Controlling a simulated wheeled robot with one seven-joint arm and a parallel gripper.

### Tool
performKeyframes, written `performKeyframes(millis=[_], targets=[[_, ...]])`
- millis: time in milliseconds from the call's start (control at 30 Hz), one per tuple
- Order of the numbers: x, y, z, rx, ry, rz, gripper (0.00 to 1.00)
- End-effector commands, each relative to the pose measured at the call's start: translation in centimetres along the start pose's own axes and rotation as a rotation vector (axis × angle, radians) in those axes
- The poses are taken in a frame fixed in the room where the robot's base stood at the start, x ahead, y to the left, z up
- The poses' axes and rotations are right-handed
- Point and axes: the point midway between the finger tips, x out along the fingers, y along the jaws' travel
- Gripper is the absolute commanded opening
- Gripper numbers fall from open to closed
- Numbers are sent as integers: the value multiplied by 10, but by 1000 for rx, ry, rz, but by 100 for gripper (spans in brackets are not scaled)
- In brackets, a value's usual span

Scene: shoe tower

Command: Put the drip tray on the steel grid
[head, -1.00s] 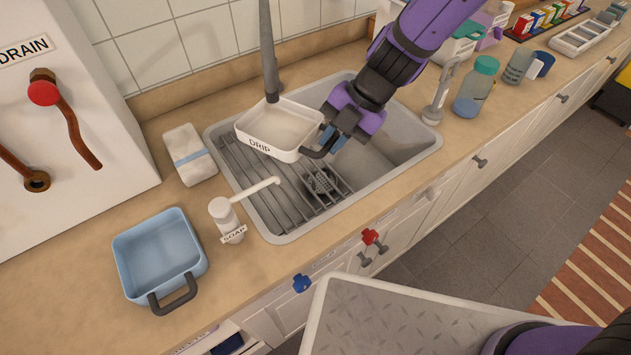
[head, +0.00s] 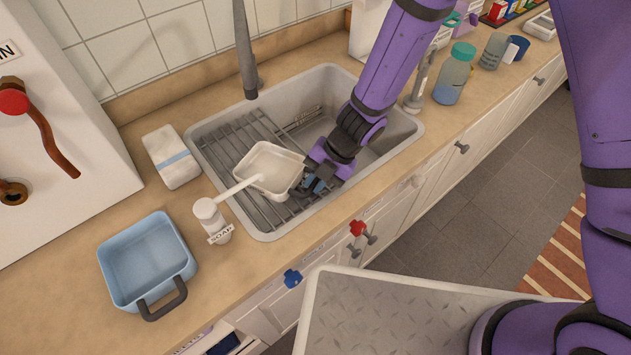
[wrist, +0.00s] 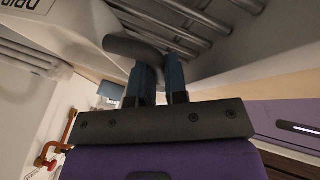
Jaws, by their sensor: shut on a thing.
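The white drip tray (head: 270,165) is over the steel grid (head: 240,140) in the left half of the sink, its open side up. In the wrist view, part of the tray (wrist: 55,25) shows with its lettering, and its dark handle (wrist: 135,47) lies at the blue fingertips. My gripper (head: 316,187) is shut on the tray's handle at its right side; the fingers (wrist: 160,80) also show in the wrist view. Grid bars (wrist: 175,35) show close beyond the handle. I cannot tell whether the tray's underside touches the bars.
A soap dispenser (head: 212,220) stands at the sink's left rim, its spout reaching to the tray. A blue pan (head: 150,262) and a white cloth (head: 172,158) lie on the counter at left. The faucet (head: 246,60) hangs behind the sink. Bottles stand at right.

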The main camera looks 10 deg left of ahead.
Motion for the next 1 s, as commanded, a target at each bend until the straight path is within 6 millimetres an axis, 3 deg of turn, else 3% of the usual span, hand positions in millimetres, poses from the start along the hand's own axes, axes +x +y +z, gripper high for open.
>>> performKeyframes(millis=[333, 367, 400, 767, 1000], targets=[[7, -3, 3, 0, 0, 0, 0], [7, -3, 3, 0, 0, 0, 21], [7, -3, 2, 0, 0, 0, 24], [2, -3, 3, -1, -1, 1, 24], [-32, -2, 3, -3, -4, 1, 24]])
